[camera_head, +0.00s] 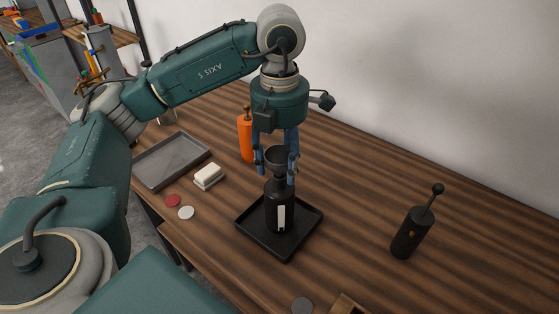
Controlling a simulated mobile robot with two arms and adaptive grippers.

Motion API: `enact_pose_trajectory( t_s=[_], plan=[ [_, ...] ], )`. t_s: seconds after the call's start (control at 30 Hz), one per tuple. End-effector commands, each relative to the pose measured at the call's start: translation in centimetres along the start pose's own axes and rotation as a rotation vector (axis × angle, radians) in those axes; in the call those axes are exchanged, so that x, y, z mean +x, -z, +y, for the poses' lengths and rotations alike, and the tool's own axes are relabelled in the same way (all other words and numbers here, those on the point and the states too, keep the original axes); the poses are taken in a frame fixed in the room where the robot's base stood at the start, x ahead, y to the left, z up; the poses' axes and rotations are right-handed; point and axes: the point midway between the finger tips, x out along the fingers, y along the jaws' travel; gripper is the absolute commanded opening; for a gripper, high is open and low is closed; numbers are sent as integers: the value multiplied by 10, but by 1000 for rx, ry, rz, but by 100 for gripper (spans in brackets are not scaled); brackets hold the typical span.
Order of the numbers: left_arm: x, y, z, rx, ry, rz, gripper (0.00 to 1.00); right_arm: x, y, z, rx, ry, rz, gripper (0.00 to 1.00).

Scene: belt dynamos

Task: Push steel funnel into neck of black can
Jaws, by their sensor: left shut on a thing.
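The black can (280,209) stands upright on a black tray (291,249) on the wooden table. It has a white label strip on its front. The steel funnel (277,157), dark grey, is upright right above the can's neck. My left gripper (276,174) points down with its blue fingers on either side of the funnel and is shut on it. The funnel's spout is at the can's neck; I cannot tell how deep it sits. My right gripper is not in view.
An orange bottle (245,138) stands just behind the gripper. A grey tray (170,162), a white block on a dish (208,175) and red and white discs (173,201) lie left. A dark cylinder with a knobbed rod (409,235) stands right. The table between is clear.

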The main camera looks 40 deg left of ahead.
Motion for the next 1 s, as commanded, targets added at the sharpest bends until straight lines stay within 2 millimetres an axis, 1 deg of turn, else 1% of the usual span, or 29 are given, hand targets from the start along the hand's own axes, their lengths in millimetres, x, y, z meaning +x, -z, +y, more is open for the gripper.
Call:
enact_pose_trajectory(
  t_s=[0.03,0.07,0.13,0.17,0.43,0.57,1.0],
  plan=[
    [2,0,0,0,0,-1,21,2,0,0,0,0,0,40],
    [1,0,0,0,0,-1,54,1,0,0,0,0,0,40],
    [0,0,0,0,0,-1,68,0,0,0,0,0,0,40],
    [1,0,0,0,0,0,70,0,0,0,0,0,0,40],
    [0,0,0,0,0,0,70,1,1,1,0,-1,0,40],
    [-8,-1,0,0,-1,-3,70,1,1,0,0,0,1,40],
    [-83,-1,0,0,-3,-5,70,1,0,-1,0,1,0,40]
  ],
)
